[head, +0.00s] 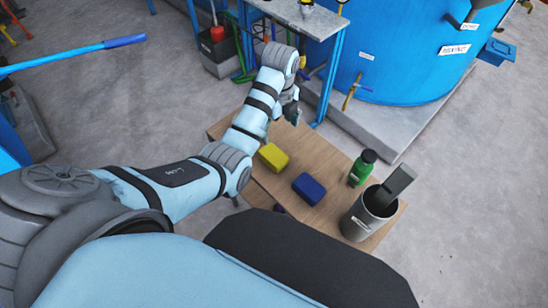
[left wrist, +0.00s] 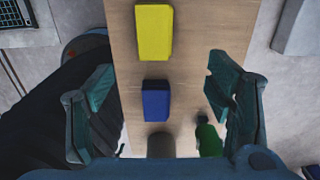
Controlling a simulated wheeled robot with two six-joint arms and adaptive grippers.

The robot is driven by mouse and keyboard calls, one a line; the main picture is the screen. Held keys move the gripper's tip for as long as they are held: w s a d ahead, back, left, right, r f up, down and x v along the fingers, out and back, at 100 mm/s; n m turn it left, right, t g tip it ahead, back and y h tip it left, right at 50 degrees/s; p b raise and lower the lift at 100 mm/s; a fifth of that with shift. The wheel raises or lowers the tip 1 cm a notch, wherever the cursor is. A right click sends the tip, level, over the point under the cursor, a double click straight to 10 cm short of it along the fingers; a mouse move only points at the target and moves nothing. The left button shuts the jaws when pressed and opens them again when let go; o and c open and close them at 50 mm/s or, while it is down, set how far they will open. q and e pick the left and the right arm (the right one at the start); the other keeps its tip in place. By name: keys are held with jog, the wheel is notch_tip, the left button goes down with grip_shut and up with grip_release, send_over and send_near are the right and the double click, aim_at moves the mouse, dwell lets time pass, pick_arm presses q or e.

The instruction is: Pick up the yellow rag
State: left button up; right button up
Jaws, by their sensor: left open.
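The yellow rag (head: 273,156) looks like a folded block and lies on the wooden table, left of a similar blue block. It also shows at the top of the left wrist view (left wrist: 154,32), on the bare wood. My left gripper (head: 290,106) is above the far end of the table, beyond the yellow rag and apart from it. In the left wrist view its two fingers (left wrist: 160,75) are spread wide with nothing between them. My right gripper is in neither view.
The blue block (head: 308,188) lies on the table (head: 237,127) near the rag. A green bottle (head: 362,168) and a grey container (head: 365,219) with a dark object standing in it are at the right end. A large blue tank (head: 400,50) stands behind.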

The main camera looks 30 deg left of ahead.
pick_arm(q)
jog(key=b, duration=0.4)
send_over(274, 154)
jog(key=d, duration=0.1)
notch_tip(274, 154, down, 6)
jog(key=shift+w+r, duration=0.1)
jog(key=f, duration=0.5)
jog(key=a+f+b, duration=0.1)
jog(key=f, duration=0.2)
jog(key=shift+f, duration=0.15)
jog(key=c, duration=1.2)
